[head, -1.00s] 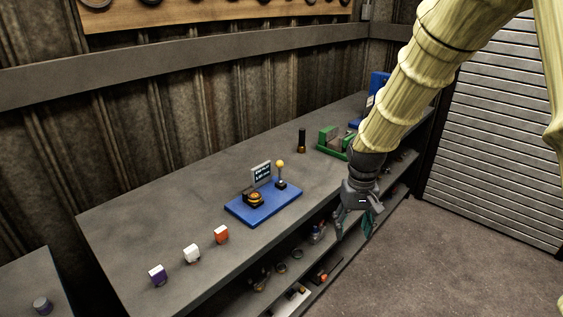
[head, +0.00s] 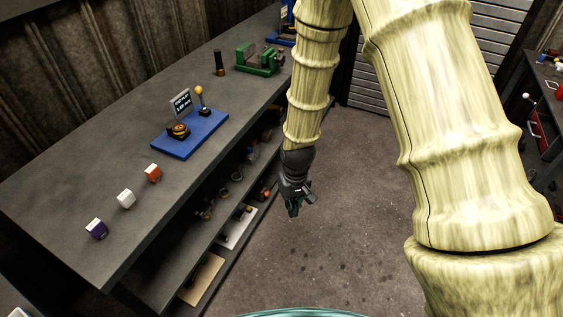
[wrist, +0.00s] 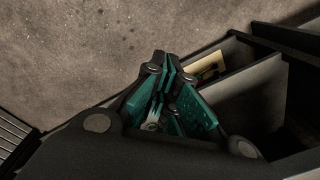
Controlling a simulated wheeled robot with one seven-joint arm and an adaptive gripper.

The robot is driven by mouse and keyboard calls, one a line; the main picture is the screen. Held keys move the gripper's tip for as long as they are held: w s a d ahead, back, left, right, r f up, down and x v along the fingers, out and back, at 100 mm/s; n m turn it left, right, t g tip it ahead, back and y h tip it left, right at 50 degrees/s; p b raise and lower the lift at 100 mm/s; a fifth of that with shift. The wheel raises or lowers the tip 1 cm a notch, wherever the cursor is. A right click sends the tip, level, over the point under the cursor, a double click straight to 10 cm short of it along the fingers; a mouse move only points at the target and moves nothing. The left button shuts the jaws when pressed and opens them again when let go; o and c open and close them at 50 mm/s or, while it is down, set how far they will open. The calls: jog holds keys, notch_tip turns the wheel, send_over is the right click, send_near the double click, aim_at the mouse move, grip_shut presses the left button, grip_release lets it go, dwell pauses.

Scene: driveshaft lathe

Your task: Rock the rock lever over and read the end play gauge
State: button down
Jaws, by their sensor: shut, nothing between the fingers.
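The rock lever (head: 200,97) has a yellow ball knob and stands on a blue base plate (head: 189,140) on the bench. Beside it on the plate are a small dark gauge screen (head: 182,104) with light text too small to read, and a black and orange round part (head: 179,131). My gripper (head: 294,209) hangs in front of the bench, over the floor, to the right of the blue plate and apart from it. In the wrist view my gripper's teal fingers (wrist: 165,95) are together with nothing held.
A dark cylinder (head: 219,63) and a green vise-like fixture (head: 259,60) stand farther back. Shelves with small items lie under the bench top. The floor (head: 340,220) beside it is clear.

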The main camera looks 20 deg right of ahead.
jog(key=s+d+f, duration=0.1)
jog(key=s+f, duration=0.7)
jog(key=s, duration=0.5)
jog(key=s+d+f, duration=0.1)
jog(key=s+f, duration=0.7)
jog(key=s, duration=0.6)
jog(key=shift+d+f, duration=0.35)
jog(key=shift+f, duration=0.05)
jog(key=shift+s, duration=0.1)
